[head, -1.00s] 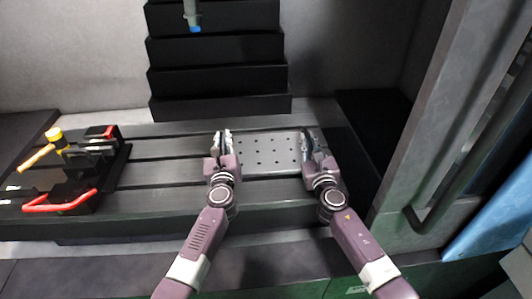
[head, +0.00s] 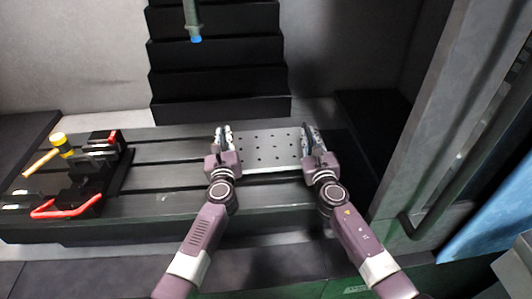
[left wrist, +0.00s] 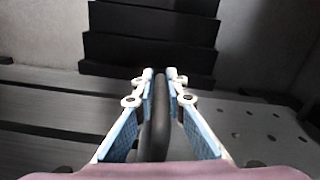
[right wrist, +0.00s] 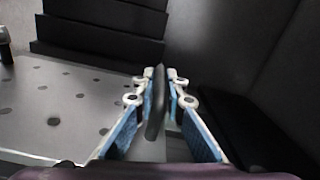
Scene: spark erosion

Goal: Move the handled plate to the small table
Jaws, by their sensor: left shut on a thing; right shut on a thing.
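The handled plate (head: 266,150) is a grey metal plate with rows of holes, roughly level between my two grippers, over the dark slotted machine bed (head: 160,175). Whether it touches the bed is hard to tell. My left gripper (head: 223,130) is shut on the black handle (left wrist: 160,115) at the plate's left side. My right gripper (head: 312,130) is shut on the black handle (right wrist: 156,105) at its right side. The plate's holed top also shows in the left wrist view (left wrist: 255,125) and in the right wrist view (right wrist: 75,105). I cannot make out a small table.
A hammer with a yellow head (head: 58,140) and a dark clamp-like device with a red handle (head: 65,207) are on the bed's left. A black stepped block (head: 217,75) stands behind the plate. A tool with a blue tip (head: 196,38) hangs above. A grey column (head: 450,110) stands right.

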